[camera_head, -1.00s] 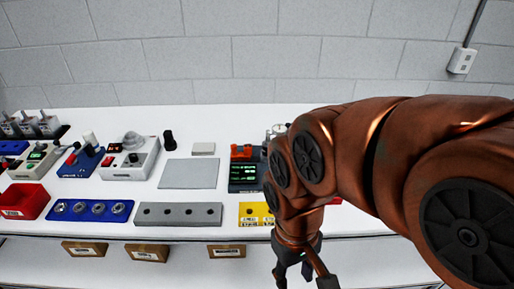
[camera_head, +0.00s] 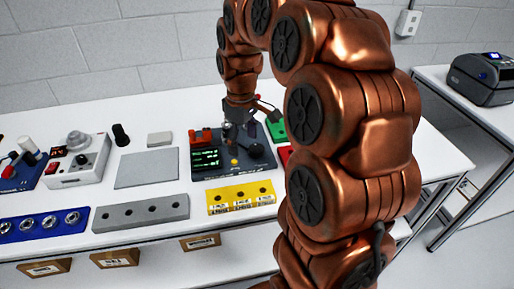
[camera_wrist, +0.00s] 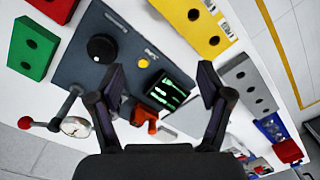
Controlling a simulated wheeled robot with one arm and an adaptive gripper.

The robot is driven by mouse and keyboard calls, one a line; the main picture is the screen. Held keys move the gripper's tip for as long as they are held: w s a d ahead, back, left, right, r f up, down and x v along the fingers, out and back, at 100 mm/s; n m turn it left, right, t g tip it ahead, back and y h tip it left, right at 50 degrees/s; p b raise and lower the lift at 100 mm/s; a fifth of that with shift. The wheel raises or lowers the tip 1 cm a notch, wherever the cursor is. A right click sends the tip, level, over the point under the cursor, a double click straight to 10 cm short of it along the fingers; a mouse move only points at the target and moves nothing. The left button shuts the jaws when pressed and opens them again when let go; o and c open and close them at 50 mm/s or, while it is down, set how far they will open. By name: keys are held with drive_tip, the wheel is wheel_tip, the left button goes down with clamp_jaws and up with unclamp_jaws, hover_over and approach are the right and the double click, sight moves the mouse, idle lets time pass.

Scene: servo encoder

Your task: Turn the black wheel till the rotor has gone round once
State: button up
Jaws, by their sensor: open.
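The black wheel (camera_head: 256,150) is a round knob on a dark grey board (camera_head: 226,172). In the wrist view the wheel (camera_wrist: 101,48) shows whole, up and left of the left fingertip. My gripper (camera_head: 250,122) is over the back of the board. In the wrist view my gripper (camera_wrist: 160,76) has its fingers spread with nothing between them, apart from the wheel. The board also carries a yellow button (camera_wrist: 143,62), a lit green display (camera_wrist: 167,91) and orange-red blocks (camera_wrist: 145,118). A pale round dial (camera_wrist: 75,125) stands near the board's edge; I cannot tell whether it is the rotor.
A yellow block (camera_head: 241,198) lies in front of the board, a green block (camera_head: 275,130) to its right. A grey holed bar (camera_head: 140,212) and flat grey plate (camera_head: 146,169) lie left. A red-balled lever (camera_wrist: 25,122) is beside the dial.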

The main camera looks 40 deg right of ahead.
hover_over(257, 148)
drive_tip(key=shift+s+a+f+n+b, duration=0.15)
drive_tip(key=shift+a+f+n, duration=0.1)
drive_tip(key=shift+f, duration=0.35)
drive_tip(key=shift+s+a+f+n+b, duration=0.1)
drive_tip(key=shift+a+f+n+b, duration=0.1)
drive_tip(key=shift+f, duration=0.35)
drive_tip(key=shift+w+d+f, duration=0.25)
drive_tip(key=shift+d+f, duration=0.05)
drive_tip(key=shift+d, duration=0.15)
drive_tip(key=shift+f+p, duration=1.15)
drive_tip(key=shift+f, duration=2.6)
drive_tip(key=c, duration=1.2)
